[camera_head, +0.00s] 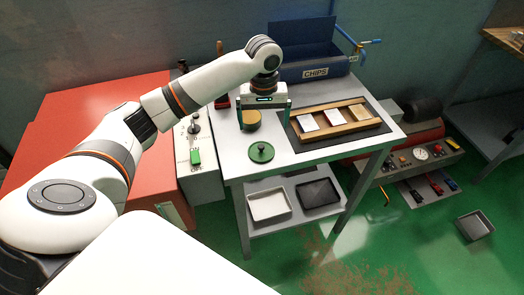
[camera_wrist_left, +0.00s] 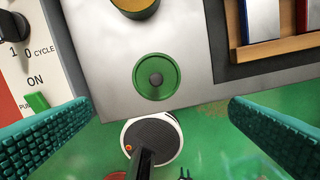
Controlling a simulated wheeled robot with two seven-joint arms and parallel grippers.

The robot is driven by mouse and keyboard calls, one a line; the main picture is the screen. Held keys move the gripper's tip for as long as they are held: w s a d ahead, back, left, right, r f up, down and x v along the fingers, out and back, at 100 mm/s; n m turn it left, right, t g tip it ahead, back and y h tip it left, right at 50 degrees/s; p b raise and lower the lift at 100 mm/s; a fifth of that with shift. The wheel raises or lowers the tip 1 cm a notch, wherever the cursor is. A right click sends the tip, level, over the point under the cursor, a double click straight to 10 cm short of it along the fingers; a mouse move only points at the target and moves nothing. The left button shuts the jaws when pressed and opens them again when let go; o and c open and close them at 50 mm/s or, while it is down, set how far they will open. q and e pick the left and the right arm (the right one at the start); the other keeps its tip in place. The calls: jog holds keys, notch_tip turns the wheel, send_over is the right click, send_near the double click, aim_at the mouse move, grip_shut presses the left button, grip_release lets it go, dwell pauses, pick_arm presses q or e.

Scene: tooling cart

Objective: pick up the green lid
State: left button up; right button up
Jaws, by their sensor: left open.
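The green lid (camera_head: 261,152) is a round disc with a dark knob in its centre. It lies flat near the front edge of the grey cart top (camera_head: 225,150). It also shows in the left wrist view (camera_wrist_left: 156,77), whole and unobstructed. My left gripper (camera_head: 264,114) is above the cart, behind the lid in the head view. Its teal fingers are wide apart with nothing between them; in the left wrist view the fingertips (camera_wrist_left: 160,106) stand either side of the lid's column, apart from it. My right gripper is not seen.
A brass-coloured round pot (camera_head: 251,121) stands behind the lid. A wooden rack with cards (camera_head: 338,118) sits on a dark mat to the right. A blue CHIPS bin (camera_head: 318,71) is at the back. A control box with a green button (camera_head: 195,157) adjoins the cart's left side.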

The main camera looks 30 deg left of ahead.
pick_arm(q)
jog(key=p, duration=0.1)
send_over(261, 146)
jog(key=f, duration=0.6)
jog(key=shift+d+f, duration=0.15)
jog(key=shift+d, duration=0.1)
jog(key=shift+a+f+p, duration=0.15)
jog(key=shift+f+p, duration=0.15)
jog(key=shift+f, duration=1.05)
jog(key=shift+a+f+p, duration=0.1)
jog(key=shift+f+p, duration=0.2)
jog(key=shift+f, duration=1.05)
jog(key=c, duration=1)
